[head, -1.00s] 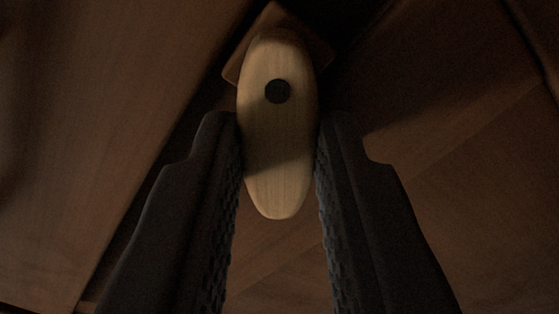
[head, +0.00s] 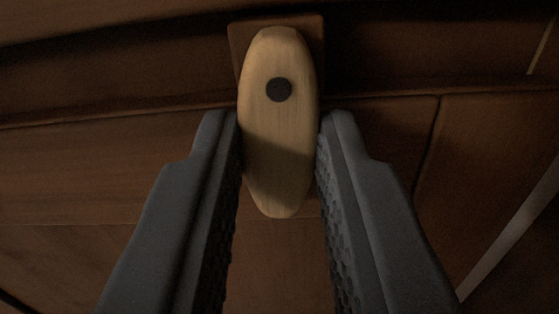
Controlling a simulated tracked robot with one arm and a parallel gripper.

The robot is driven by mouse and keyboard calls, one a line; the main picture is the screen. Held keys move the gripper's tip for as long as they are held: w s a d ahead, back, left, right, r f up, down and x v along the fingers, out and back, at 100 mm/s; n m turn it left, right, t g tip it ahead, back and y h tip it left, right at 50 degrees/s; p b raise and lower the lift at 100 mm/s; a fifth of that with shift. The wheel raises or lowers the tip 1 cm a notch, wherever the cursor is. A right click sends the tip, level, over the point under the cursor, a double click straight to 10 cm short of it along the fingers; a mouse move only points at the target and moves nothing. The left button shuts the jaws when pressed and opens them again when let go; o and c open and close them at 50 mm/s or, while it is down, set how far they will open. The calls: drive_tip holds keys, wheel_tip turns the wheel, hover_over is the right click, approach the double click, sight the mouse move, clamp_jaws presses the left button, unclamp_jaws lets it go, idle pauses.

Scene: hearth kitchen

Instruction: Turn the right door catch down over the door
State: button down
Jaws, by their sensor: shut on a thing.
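The door catch (head: 278,150) is a pale wooden oval with a dark round pivot near its upper end. It stands nearly upright in the picture, in front of a small square brown block (head: 239,45). My gripper (head: 280,150) is shut on the lower half of the catch, one dark textured finger on each side. The catch's lower end reaches below a dark seam and lies in front of the brown boards there, which look like the door (head: 110,180). The fingers hide part of the boards. I cannot tell how close the catch is to their surface.
A dark wooden rail (head: 130,70) runs across the picture above the seam. A vertical joint (head: 430,150) and a pale slanting strip (head: 510,235) show at the right. The scene is dim.

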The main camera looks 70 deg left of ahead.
drive_tip(key=shift+w+d+f+n, duration=0.15)
drive_tip(key=shift+f+n, duration=0.1)
drive_tip(key=shift+n, duration=0.25)
drive_tip(key=c, duration=1.3)
unclamp_jaws()
drive_tip(key=shift+c, duration=0.2)
drive_tip(key=shift+o, duration=0.3)
drive_tip(key=shift+r, duration=0.1)
drive_tip(key=p+v, duration=0.1)
drive_tip(key=v, duration=1.2)
drive_tip(key=shift+d, duration=0.35)
